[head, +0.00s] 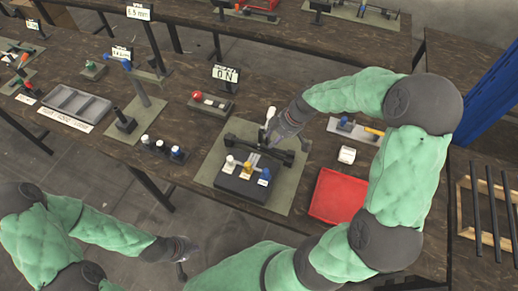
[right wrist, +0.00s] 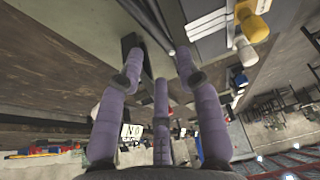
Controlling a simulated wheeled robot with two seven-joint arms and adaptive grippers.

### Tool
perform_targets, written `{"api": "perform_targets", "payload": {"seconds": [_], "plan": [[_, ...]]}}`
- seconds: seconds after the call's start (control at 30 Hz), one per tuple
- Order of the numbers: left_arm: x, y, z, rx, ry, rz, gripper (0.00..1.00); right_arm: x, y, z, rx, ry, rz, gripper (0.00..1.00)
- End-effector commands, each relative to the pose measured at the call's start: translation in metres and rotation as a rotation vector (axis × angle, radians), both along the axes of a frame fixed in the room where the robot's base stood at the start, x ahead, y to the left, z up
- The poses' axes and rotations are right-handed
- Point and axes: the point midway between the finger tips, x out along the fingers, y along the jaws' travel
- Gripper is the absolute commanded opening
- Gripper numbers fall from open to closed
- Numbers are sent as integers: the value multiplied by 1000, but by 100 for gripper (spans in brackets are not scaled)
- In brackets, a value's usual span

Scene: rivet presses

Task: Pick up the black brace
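A black brace (head: 268,149), a dark bar with thicker ends, lies across the press on the green-grey mat (head: 211,165), behind a black block with white, yellow and blue knobs (head: 242,186). My right gripper (head: 272,130) is just above and behind the brace and partly covers it. In the right wrist view the fingers of my right gripper (right wrist: 158,65) are spread with nothing between them, and a dark bar (right wrist: 145,22), probably the brace, lies beyond the fingertips. I cannot tell whether they touch it. My left gripper (head: 182,262) hangs low at the front, away from the table; its fingers are unclear.
A red tray (head: 338,196) and a small white box (head: 347,155) lie to the right of the mat. An "ON" sign (head: 225,74) and a red-knobbed device (head: 210,100) stand behind. A grey divided tray (head: 76,104) is at left. Upright tools (head: 124,120) stand between.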

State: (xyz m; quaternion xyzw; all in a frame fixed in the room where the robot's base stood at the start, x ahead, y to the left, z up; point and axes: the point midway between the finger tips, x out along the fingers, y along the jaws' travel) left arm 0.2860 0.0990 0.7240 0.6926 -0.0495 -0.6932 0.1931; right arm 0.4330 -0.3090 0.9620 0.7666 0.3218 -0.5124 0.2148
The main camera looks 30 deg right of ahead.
Motion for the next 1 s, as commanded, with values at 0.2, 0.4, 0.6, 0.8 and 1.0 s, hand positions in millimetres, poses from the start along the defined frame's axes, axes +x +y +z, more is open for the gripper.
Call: {"api": "perform_targets", "payload": {"seconds": [0.2, 0.4, 0.6, 0.8, 1.0], "plan": [[0, 0, -3, 0, 0, 0, 0, 4, 4, -15, 0, 0, 0, 35], [0, 0, -7, 0, 0, 0, 0, 9, 8, -29, 0, 0, 0, 35], [0, 0, -14, 0, 0, 0, 0, 17, 16, -56, 1, 2, 1, 35], [0, 0, -15, 0, 0, 0, 0, 20, 18, -62, -2, -1, -1, 35], [0, 0, -14, 0, 0, 0, 0, 20, 18, -61, -2, -1, -1, 10]]}}
